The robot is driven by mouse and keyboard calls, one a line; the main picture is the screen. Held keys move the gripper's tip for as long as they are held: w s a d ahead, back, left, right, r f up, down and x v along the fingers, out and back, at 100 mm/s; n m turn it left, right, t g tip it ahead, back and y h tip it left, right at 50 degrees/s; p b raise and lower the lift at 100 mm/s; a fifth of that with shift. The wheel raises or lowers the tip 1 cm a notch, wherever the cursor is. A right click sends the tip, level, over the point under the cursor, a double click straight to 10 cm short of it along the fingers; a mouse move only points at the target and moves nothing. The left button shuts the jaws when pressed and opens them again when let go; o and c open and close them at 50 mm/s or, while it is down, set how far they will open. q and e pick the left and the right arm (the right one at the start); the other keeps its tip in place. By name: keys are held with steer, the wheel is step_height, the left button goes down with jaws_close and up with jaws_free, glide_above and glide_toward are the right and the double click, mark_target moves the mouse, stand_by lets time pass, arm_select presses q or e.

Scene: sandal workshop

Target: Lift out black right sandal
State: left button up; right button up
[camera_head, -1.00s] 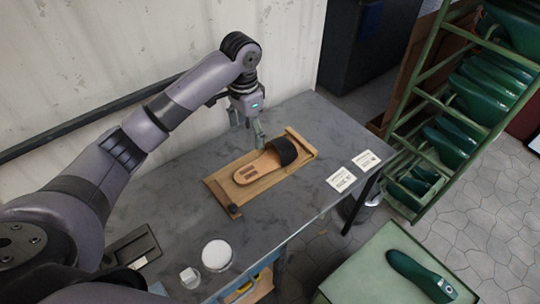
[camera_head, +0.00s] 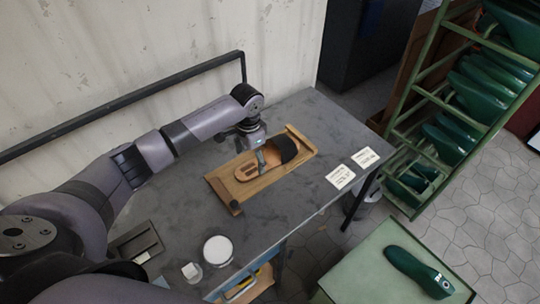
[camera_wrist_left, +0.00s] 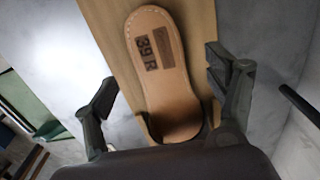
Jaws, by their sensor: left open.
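The black right sandal (camera_head: 281,150) has a tan insole and a wide black strap. It lies in a wooden jig (camera_head: 232,194) on the grey table. In the left wrist view its insole (camera_wrist_left: 158,75) is stamped "39 R", and the strap end is mostly hidden behind my gripper's body. My left gripper (camera_head: 262,160) is low over the sandal, next to the strap. In the left wrist view its open fingers (camera_wrist_left: 160,88) stand on either side of the sandal, apart from it. My right gripper is not in view.
Two white cards (camera_head: 353,170) lie right of the jig. A round white dish (camera_head: 217,250), a small white block (camera_head: 191,272) and a dark tray (camera_head: 137,243) are at the near side. A green rack (camera_head: 425,130) and a green-topped table with a green last (camera_head: 418,273) stand to the right.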

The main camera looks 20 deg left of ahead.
mark_target(253, 167)
arm_select(q)
steer(key=shift+d+f, duration=0.1)
steer(key=shift+f, duration=1.7)
steer(key=shift+c, duration=0.5)
steer(key=c, duration=1.3)
steer(key=shift+w, duration=0.1)
steer(key=shift+c, duration=0.7)
steer(key=shift+r, duration=0.15)
